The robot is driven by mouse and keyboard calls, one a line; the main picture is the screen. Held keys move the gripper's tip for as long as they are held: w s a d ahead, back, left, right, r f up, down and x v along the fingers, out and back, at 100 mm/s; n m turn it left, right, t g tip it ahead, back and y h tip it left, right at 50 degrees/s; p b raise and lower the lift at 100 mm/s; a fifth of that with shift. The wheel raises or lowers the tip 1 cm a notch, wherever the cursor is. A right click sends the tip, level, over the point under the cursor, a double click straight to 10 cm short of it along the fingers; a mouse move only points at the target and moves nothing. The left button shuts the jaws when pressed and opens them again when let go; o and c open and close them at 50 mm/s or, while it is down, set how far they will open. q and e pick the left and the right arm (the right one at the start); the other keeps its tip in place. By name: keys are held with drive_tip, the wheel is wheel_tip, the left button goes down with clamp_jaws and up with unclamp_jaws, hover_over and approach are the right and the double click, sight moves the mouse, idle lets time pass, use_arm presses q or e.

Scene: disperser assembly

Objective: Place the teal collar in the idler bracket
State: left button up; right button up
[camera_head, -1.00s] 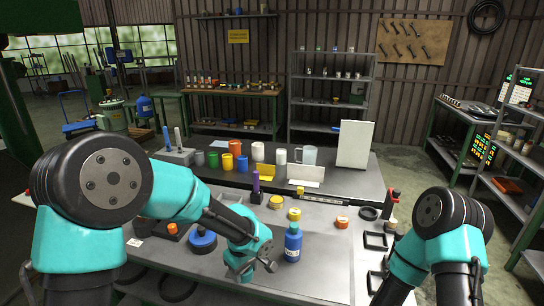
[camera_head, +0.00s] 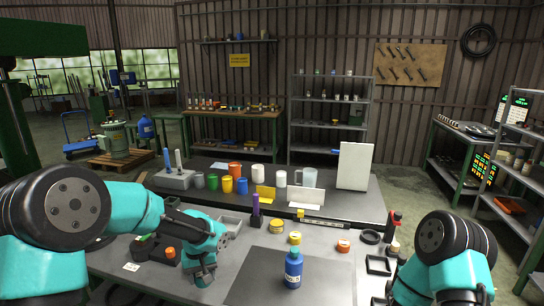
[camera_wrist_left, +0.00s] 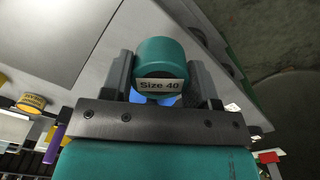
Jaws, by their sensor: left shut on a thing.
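My left gripper (camera_wrist_left: 160,85) is shut on the teal collar (camera_wrist_left: 165,55), a short teal cylinder labelled "Size 40", held between the two grey fingers in the left wrist view. In the head view my left gripper (camera_head: 203,276) is over the left part of the near table, and I cannot make out the collar apart from the teal arm. A bit of blue shows behind the collar in the wrist view. I cannot identify the idler bracket with certainty; a dark fixture with an orange knob (camera_head: 170,252) sits left of the gripper. My right gripper is out of view.
A blue bottle (camera_head: 293,268) stands on the grey mat (camera_head: 262,290) right of my left gripper. A purple-topped tool (camera_head: 255,206), yellow rolls (camera_head: 277,225) and an orange-banded roll (camera_head: 343,246) stand behind it. Black frames (camera_head: 378,265) lie at the right.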

use_arm(q)
drive_tip(key=d+m, duration=0.6)
drive_tip(key=d, duration=0.8)
drive_tip(key=shift+m, duration=0.4)
